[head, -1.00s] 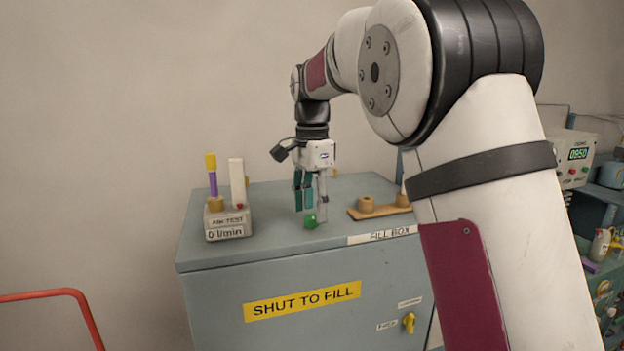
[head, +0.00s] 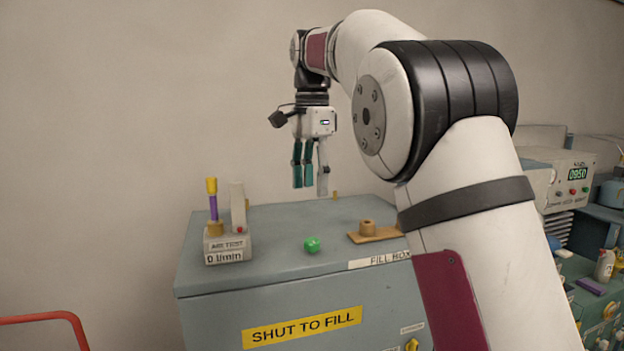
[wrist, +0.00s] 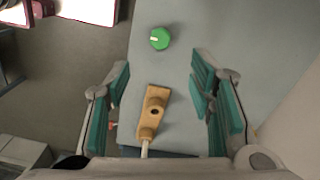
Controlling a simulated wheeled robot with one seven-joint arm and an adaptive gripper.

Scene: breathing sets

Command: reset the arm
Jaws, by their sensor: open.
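My gripper (head: 310,180) is open and empty, pointing down above the back of the grey-blue fill box (head: 275,282). Its teal finger pads stand wide apart in the wrist view (wrist: 165,105). A green knob-like piece (head: 312,245) sits on the box top, below the gripper and apart from it; it also shows in the wrist view (wrist: 160,38). A wooden holder with round sockets (head: 370,236) lies on the box top to the right, partly hidden by my arm. In the wrist view the holder (wrist: 150,118) appears between the fingers, below them.
An air test block (head: 228,249) with a purple and yellow stick (head: 212,200) stands at the box's left. A red rail (head: 50,319) is at lower left. Equipment with a green readout (head: 577,174) stands at far right. Air around the gripper looks clear.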

